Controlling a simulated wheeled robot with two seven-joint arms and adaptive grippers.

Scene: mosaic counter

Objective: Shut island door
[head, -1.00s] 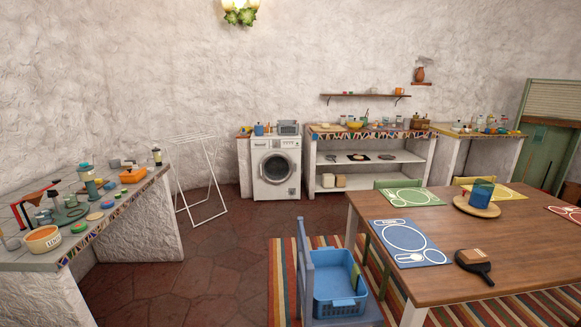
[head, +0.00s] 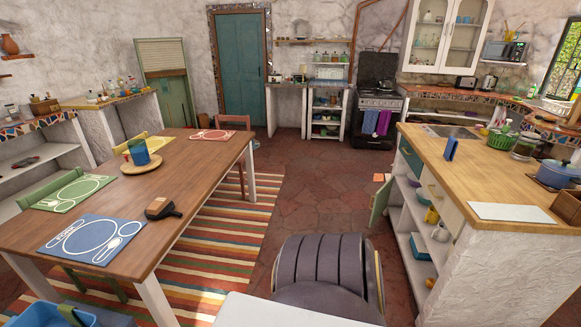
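The island (head: 500,185) stands at the right, with a wooden top and white rough sides. Its door (head: 380,202) is a small greenish panel at the far end of the open shelves. It stands open, swung out from the island's left side into the aisle. A small orange patch shows at its upper edge; I cannot tell what it is. Neither of my grippers is in view.
The dining table (head: 185,175) is at left on a striped rug. Tiled floor (head: 315,195) between table and island is clear.

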